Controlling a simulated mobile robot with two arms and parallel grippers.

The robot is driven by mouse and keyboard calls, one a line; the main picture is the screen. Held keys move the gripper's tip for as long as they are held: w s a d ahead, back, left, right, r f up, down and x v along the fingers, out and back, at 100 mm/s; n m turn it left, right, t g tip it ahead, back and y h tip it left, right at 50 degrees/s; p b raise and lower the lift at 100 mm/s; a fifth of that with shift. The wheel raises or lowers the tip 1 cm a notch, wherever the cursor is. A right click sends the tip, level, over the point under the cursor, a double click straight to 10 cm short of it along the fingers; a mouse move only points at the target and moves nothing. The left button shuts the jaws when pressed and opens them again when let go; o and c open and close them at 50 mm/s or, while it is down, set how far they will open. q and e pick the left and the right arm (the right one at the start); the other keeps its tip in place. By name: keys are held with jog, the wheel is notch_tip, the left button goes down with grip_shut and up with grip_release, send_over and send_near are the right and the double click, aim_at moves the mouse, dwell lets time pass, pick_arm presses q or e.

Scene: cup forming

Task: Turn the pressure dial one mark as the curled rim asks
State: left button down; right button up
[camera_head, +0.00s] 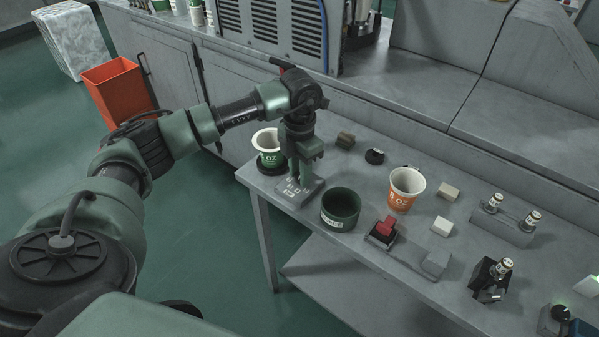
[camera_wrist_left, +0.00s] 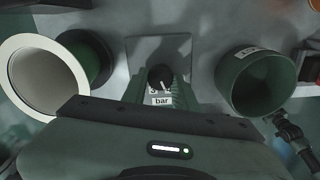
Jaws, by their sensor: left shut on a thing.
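My left gripper (camera_head: 300,178) points down over a grey dial plate (camera_head: 313,191) near the table's left end. In the left wrist view its fingers (camera_wrist_left: 161,89) are shut on the black pressure dial (camera_wrist_left: 160,76), which has a white pointer line and a "bar" label below it. Part of the scale is hidden by the fingers. A white and green cup (camera_head: 268,148) stands on a dark round base left of the plate; its pale round rim (camera_wrist_left: 42,76) shows at the left in the wrist view. An orange and white cup (camera_head: 405,192) stands farther right. My right gripper is not in view.
A dark green open bin (camera_head: 341,206) stands close right of the plate, also in the wrist view (camera_wrist_left: 254,82). A red-topped device (camera_head: 384,229), small blocks (camera_head: 448,191) and a vial rack (camera_head: 508,219) sit farther right. An orange bin (camera_head: 118,94) stands on the floor.

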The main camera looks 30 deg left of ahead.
pick_arm(q)
jog(key=shift+w+r, duration=0.1)
jog(key=shift+r, duration=0.1)
dwell(0.3)
jog(key=c, duration=1.1)
grip_release()
jog(key=shift+f, duration=0.1)
notch_tip(320, 180, up, 8)
jog(key=shift+f+b, duration=0.1)
jog(key=shift+b, duration=0.6)
